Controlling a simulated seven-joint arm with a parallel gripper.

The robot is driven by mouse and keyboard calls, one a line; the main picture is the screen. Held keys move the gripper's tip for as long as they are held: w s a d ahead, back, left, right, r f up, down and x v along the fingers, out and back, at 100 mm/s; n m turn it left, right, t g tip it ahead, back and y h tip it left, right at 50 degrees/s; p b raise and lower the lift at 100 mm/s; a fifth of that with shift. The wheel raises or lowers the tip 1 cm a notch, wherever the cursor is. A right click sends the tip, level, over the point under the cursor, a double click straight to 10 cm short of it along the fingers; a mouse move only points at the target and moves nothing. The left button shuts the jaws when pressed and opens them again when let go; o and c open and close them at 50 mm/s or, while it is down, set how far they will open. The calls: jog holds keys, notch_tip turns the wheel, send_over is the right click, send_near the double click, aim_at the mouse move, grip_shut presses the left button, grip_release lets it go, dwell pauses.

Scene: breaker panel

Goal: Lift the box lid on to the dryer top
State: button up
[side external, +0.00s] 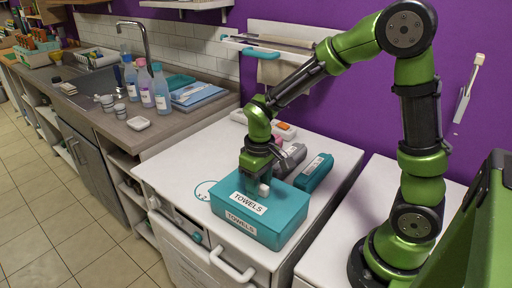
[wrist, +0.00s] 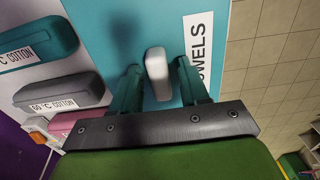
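A teal box (side external: 246,226) labelled TOWELS stands on the white dryer top (side external: 186,165), near its front right part. Its teal lid (side external: 228,189), also labelled TOWELS, sits on it and has a small white knob (side external: 264,189) in the middle. My gripper (side external: 258,180) points down just above the lid. In the wrist view the white knob (wrist: 157,72) lies between the two dark green fingers of my gripper (wrist: 160,85), with a narrow gap on each side. The gripper is open and holds nothing.
A teal case (side external: 314,173) and a grey case (side external: 291,160) lie behind the box; the wrist view also shows a pink one (wrist: 78,122). The dryer top left of the box is mostly clear. Bottles (side external: 161,90) stand on the counter by the sink.

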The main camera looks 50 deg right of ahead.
jog(key=shift+s+f, duration=0.1)
jog(key=shift+f, duration=0.2)
jog(key=shift+c, duration=0.4)
jog(key=shift+r, duration=0.1)
jog(key=shift+c, duration=0.3)
jog(key=shift+r, duration=0.1)
grip_shut()
jog(key=shift+r, duration=1.7)
